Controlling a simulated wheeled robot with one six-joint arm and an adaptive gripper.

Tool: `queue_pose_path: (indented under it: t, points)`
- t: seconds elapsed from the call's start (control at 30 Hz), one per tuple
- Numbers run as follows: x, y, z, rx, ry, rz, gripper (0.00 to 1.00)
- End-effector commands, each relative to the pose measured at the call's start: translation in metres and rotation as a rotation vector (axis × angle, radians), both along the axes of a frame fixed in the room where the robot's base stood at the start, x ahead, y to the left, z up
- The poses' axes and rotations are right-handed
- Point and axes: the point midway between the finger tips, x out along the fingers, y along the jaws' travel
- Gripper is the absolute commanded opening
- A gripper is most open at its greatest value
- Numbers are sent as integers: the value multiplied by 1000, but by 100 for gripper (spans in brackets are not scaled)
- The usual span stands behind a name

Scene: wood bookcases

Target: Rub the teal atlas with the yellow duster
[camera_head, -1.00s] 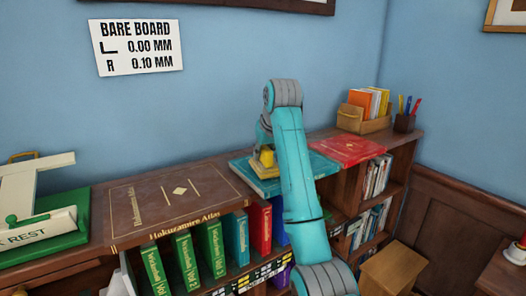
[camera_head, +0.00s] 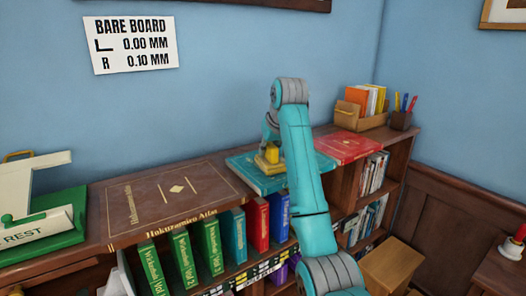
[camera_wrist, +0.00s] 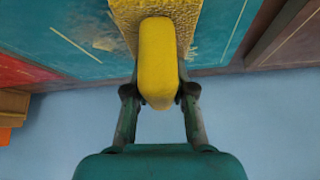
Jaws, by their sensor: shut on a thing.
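The teal atlas (camera_head: 246,168) lies flat on top of the bookcase, between a brown atlas and a red book. My arm hides part of it in the head view. It also shows in the wrist view (camera_wrist: 75,30), with a pale smudge near a thin line on its cover. My gripper (camera_head: 270,148) is over the atlas, shut on the yellow duster (camera_head: 266,162). In the wrist view the duster's yellow handle (camera_wrist: 158,65) is between the fingers, and its textured pad is against or just above the cover; I cannot tell which.
A green rest (camera_head: 60,232) stands far left. A wall sign (camera_head: 130,45) hangs above.

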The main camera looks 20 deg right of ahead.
Motion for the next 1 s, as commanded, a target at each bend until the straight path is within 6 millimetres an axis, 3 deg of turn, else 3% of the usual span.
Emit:
queue_pose_path:
  t: [1.0]
  points:
    - [16, -49, -2, 0, 1, -1, 0]
